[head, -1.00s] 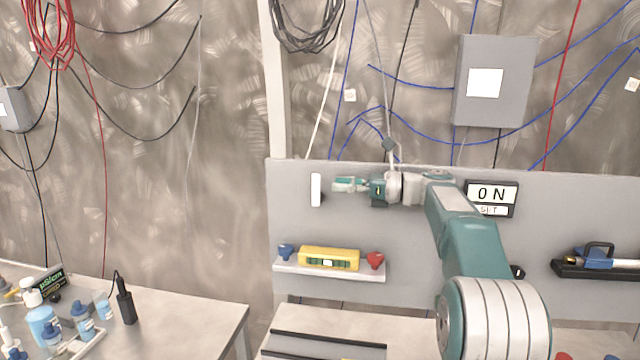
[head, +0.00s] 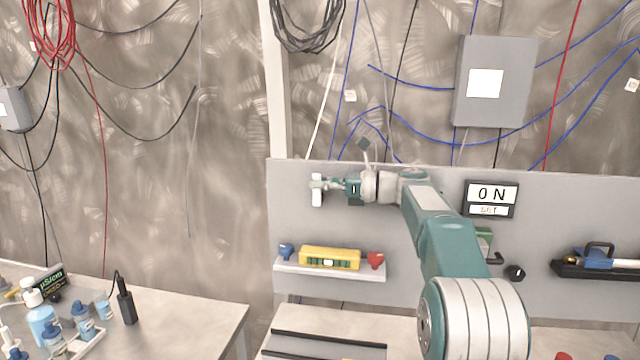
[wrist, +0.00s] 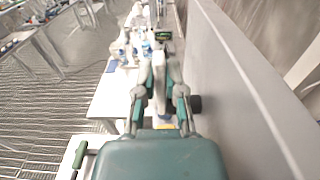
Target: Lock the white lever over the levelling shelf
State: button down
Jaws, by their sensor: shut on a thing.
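The white lever (head: 317,199) stands upright on the grey panel, above the levelling shelf (head: 330,274). The shelf holds a yellow spirit level (head: 329,258) between a blue knob (head: 286,251) and a red knob (head: 375,260). My gripper (head: 318,185) is at the lever, with its fingers shut around the lever's middle and hiding that part. In the wrist view, the fingers (wrist: 161,95) close on both sides of the white lever (wrist: 159,70), beside the panel face.
The grey panel (head: 400,240) also carries an ON display (head: 491,194), a black knob (head: 515,272) and a tool holder (head: 590,268) to the right. A table with bottles (head: 160,310) is at the left. Cables hang on the wall behind.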

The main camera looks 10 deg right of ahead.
jog(key=shift+w+a+r+h, duration=0.1)
jog(key=shift+w+a+h, duration=0.1)
jog(key=shift+h, duration=0.5)
jog(key=shift+a+g+h, duration=0.15)
jog(key=shift+g+h, duration=0.15)
jog(key=c, duration=0.8)
grip_release()
jog(key=shift+f, duration=0.2)
jog(key=shift+o, duration=0.4)
jog(key=shift+w+a+r, duration=0.1)
jog(key=shift+a, duration=0.1)
